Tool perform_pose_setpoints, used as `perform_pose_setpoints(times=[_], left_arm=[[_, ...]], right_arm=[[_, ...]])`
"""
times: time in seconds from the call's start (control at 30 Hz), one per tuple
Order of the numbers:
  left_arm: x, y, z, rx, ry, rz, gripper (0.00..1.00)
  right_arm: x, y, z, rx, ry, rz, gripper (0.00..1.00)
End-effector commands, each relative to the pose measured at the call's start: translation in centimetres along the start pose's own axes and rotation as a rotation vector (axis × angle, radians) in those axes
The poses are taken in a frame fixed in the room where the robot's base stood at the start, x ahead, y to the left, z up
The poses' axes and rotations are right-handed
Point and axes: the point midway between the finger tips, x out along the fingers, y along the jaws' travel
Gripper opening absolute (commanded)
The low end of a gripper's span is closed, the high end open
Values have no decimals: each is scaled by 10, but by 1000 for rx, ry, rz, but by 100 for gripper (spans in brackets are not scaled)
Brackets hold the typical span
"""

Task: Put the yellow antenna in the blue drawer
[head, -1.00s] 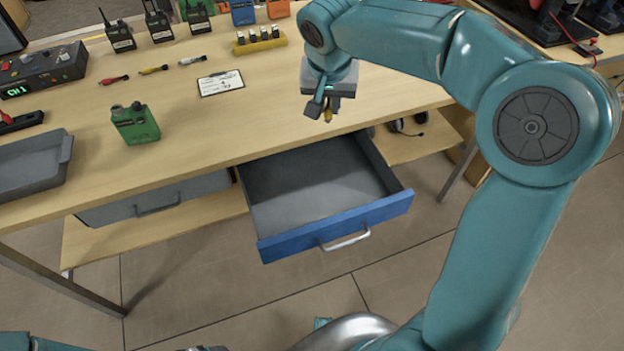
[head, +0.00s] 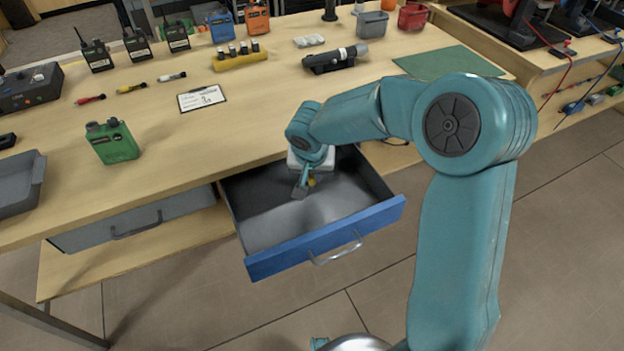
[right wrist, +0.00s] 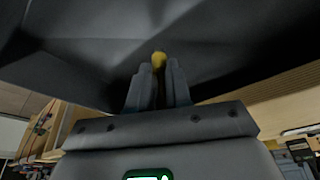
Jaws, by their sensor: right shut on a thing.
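The blue drawer (head: 285,259) is pulled out below the bench top, with a blue front, a metal handle and a grey inside. It looks empty apart from my gripper. My right gripper (head: 302,188) is over the rear part of the drawer opening, pointing down. It is shut on the yellow antenna (head: 312,182), of which only a small yellow end shows. In the right wrist view the yellow antenna (right wrist: 159,59) sticks out between the fingertips, with a dark grey surface behind it. I cannot tell whether it touches the drawer floor. My left gripper is out of view.
The bench top (head: 240,125) holds a green device (head: 112,142), a clipboard (head: 201,97), black radios (head: 136,44) and small red, yellow and white-ended pieces. A shut grey drawer (head: 150,217) lies left of the blue one. Floor in front is clear.

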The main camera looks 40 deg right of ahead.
Motion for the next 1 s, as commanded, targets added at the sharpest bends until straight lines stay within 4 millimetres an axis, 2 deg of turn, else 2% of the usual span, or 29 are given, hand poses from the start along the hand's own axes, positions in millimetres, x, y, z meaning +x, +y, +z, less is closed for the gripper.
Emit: perform_pose_setpoints(times=[0.03,0.1,0.5,0.53,0.57,0.6,0.87,1.0], left_arm=[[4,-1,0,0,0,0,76],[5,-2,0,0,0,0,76],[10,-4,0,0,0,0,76],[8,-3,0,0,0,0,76],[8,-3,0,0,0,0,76],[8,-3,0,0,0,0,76],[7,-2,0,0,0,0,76],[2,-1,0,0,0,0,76]], right_arm=[[12,1,4,-2,-3,3,0],[19,1,7,-1,-3,2,0],[23,0,8,-1,0,0,0],[21,0,7,-1,0,0,28],[21,0,7,-1,0,0,38],[21,0,7,-1,0,0,43],[20,0,7,-1,-1,0,43],[10,0,5,0,2,-1,43]])
